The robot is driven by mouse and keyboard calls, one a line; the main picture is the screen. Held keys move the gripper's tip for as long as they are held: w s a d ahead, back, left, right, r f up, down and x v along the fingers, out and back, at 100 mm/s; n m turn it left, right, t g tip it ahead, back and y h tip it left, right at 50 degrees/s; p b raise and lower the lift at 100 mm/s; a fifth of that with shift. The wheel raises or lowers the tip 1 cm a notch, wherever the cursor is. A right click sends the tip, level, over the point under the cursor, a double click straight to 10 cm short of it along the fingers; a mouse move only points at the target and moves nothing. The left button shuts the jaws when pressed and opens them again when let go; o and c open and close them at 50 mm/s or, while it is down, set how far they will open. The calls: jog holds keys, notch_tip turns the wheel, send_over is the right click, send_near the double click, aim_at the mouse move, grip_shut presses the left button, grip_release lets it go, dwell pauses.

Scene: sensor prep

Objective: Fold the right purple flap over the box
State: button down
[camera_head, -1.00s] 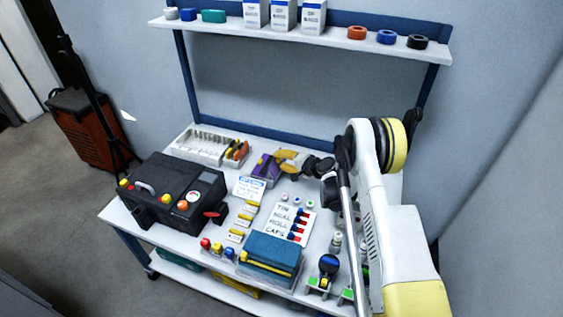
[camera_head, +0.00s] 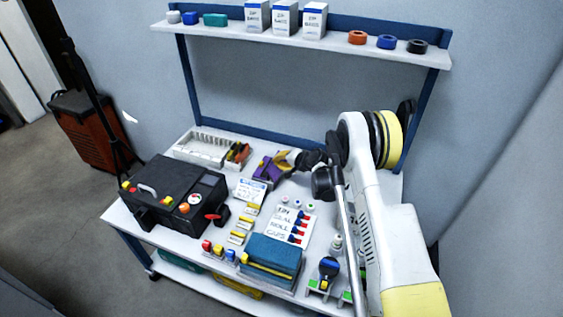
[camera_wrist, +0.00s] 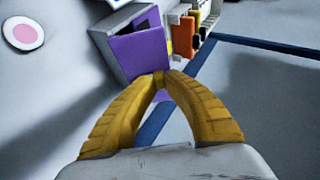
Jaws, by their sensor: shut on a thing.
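The small box (camera_wrist: 105,45) has grey-white edges and stands at the back middle of the table. Its purple flap (camera_wrist: 138,52) fills much of its near side in the wrist view; the purple also shows in the head view (camera_head: 263,168). My gripper (camera_wrist: 160,76) has yellow ribbed fingers whose tips come together at the flap's lower right corner, shut on its edge. In the head view my gripper (camera_head: 283,162) reaches the box from the right. The box's far side and the exact grip are hidden.
A parts tray (camera_head: 205,150) stands left of the box, with a small orange-and-yellow holder (camera_head: 238,153) between them. A label card (camera_head: 250,190) lies in front. A black case (camera_head: 172,195) is at left. The back shelf (camera_head: 330,42) overhangs the table.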

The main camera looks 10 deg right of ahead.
aim_at(272, 161)
jog(key=shift+w+a+n+g+h+p, duration=0.3)
jog(key=shift+w+a+g+h+p, duration=0.1)
jog(key=shift+a+g+h, duration=0.4)
jog(key=shift+w+a+f+n+g+h, duration=0.3)
jog(key=shift+g+h, duration=0.3)
jog(key=shift+h, duration=0.2)
jog(key=shift+w+a+f+n+g+h, duration=0.2)
jog(key=shift+w+a+f+g+h, duration=0.1)
jog(key=shift+g+h, duration=0.4)
jog(key=shift+h, duration=0.3)
jog(key=c, duration=1.4)
grip_release()
jog(key=shift+r, duration=0.1)
jog(key=v, duration=1.2)
